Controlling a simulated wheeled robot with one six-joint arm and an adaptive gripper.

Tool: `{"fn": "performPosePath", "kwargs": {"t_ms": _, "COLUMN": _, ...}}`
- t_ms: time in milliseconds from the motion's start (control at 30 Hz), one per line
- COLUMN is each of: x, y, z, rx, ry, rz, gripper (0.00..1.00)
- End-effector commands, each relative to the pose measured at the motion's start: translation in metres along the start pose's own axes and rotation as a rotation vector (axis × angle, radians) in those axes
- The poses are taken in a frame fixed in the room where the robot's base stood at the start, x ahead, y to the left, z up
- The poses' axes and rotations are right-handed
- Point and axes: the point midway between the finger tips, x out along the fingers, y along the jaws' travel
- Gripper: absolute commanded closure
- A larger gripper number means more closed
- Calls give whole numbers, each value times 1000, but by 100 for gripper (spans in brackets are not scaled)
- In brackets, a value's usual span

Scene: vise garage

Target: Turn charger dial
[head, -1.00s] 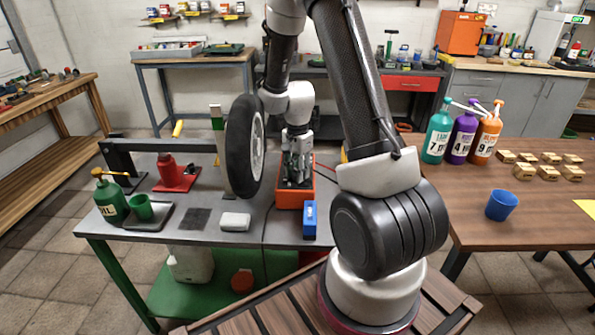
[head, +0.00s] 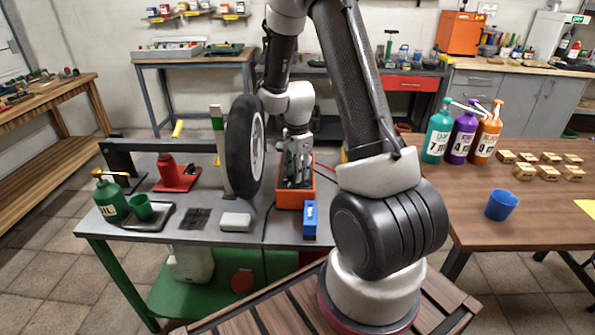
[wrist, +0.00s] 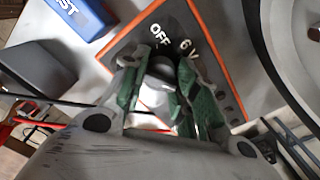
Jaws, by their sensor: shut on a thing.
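The charger is an orange box (head: 294,201) on the grey metal table in the head view, with a dark top panel. In the wrist view its panel (wrist: 215,25) shows the labels OFF and 6 V inside an orange rim (wrist: 222,62). The dial's pointer and the labels beyond 6 V are mostly hidden by the fingers.
A wheel with a black tyre (head: 245,147) stands close left of my gripper. A blue box (head: 310,218) is in front of the charger. A white block (head: 235,221), red jack (head: 175,174) and green can (head: 110,198) are further left. A dark cable runs nearby.

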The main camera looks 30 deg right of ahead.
Motion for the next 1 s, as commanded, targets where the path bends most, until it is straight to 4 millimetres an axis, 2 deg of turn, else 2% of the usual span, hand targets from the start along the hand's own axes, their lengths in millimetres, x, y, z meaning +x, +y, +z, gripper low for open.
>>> {"fn": "performPosePath", "kwargs": {"t_ms": 33, "x": 0, "y": -1, "z": 0, "rx": 2, "ry": 0, "rz": -2, "gripper": 67}}
{"fn": "performPosePath", "kwargs": {"t_ms": 133, "x": 0, "y": -1, "z": 0, "rx": 1, "ry": 0, "rz": -2, "gripper": 49}}
{"fn": "performPosePath", "kwargs": {"t_ms": 433, "x": 0, "y": 0, "z": 0, "rx": 0, "ry": 0, "rz": -1, "gripper": 48}}
{"fn": "performPosePath", "kwargs": {"t_ms": 567, "x": -9, "y": -1, "z": 0, "rx": 0, "ry": 0, "rz": -3, "gripper": 48}}
{"fn": "performPosePath", "kwargs": {"t_ms": 1000, "x": -99, "y": -1, "z": 0, "rx": 0, "ry": 1, "rz": -6, "gripper": 48}}
